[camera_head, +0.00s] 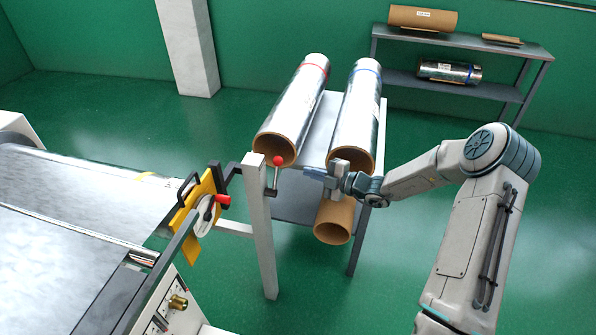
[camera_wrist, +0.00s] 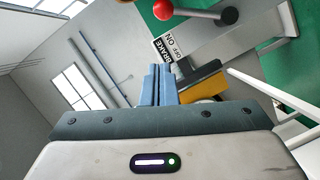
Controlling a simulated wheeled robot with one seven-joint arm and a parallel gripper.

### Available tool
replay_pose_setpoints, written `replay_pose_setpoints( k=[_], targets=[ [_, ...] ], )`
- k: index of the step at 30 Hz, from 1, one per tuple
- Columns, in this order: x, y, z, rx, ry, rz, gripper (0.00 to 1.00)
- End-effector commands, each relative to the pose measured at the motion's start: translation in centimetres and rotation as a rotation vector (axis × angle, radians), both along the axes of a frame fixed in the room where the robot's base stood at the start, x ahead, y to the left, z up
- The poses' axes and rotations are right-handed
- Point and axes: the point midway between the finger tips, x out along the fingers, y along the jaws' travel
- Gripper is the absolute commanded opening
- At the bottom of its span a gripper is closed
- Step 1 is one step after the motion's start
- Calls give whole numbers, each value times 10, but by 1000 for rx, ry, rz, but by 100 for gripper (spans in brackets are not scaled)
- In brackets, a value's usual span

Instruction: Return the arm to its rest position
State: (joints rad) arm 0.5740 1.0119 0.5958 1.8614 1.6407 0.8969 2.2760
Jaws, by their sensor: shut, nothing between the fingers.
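My gripper (camera_head: 318,174) is at the end of my arm, near the middle of the head view. It is in front of the rack of foil rolls and to the right of a red-knobbed lever (camera_head: 277,161). In the wrist view the blue fingers (camera_wrist: 159,84) are together with nothing between them. The lever's red knob (camera_wrist: 163,10) shows above the fingers there, beside a plate marked BRAKE with OFF and ON. My arm reaches in from the right with its elbow raised. I cannot tell the exact gap between the fingers and the lever.
A foil roll with a red band (camera_head: 300,100) and one with a blue band (camera_head: 357,110) lie on the rack, with a brown tube (camera_head: 334,220) below. A white post (camera_head: 258,225) and a machine (camera_head: 75,215) stand left. A shelf (camera_head: 460,39) stands behind. Floor at right is clear.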

Motion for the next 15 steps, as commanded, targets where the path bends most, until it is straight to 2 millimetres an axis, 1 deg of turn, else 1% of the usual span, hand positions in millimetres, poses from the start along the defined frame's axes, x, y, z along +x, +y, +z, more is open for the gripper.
replay_pose_setpoints(
  k=[1, 3, 7, 11, 14, 15],
  targets=[
    [-3, -6, 0, -2, 0, 0, 0],
    [-6, -12, 1, -2, 0, 0, 0],
    [-9, -18, 3, -1, 0, -2, 0],
    [-11, -18, 4, -9, -8, 5, 0],
    [-18, -13, 11, -70, -69, 50, 0],
    [-24, -10, 15, -114, -115, 85, 0]
  ],
)
